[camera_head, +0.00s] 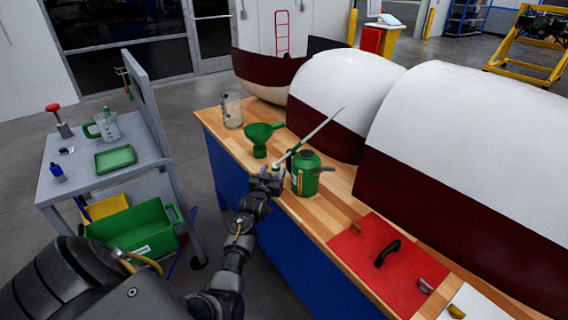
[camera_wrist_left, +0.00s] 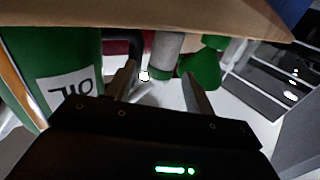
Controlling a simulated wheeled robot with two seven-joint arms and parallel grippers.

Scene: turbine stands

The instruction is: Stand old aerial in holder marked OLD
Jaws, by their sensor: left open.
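A thin, pale rod (camera_head: 325,123), which looks like the aerial, slants up to the right above the wooden bench in the head view. Its lower end is hidden among the green can and my gripper. My left gripper (camera_head: 272,172) is at the bench's near edge, beside the can. In the wrist view the left gripper (camera_wrist_left: 158,90) is open, its fingers spread. A grey cylinder (camera_wrist_left: 166,52) with a green band shows beyond the fingers; I cannot tell whether it belongs to the aerial or a holder. My right gripper is not in view.
The green can (camera_head: 304,177) and green funnel (camera_head: 259,137) stand close to my gripper. A glass jar (camera_head: 232,110) is farther back. Large white-and-maroon shells (camera_head: 335,95) fill the bench's far side. A red mat (camera_head: 375,252) lies nearer. A grey cart (camera_head: 82,178) stands left.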

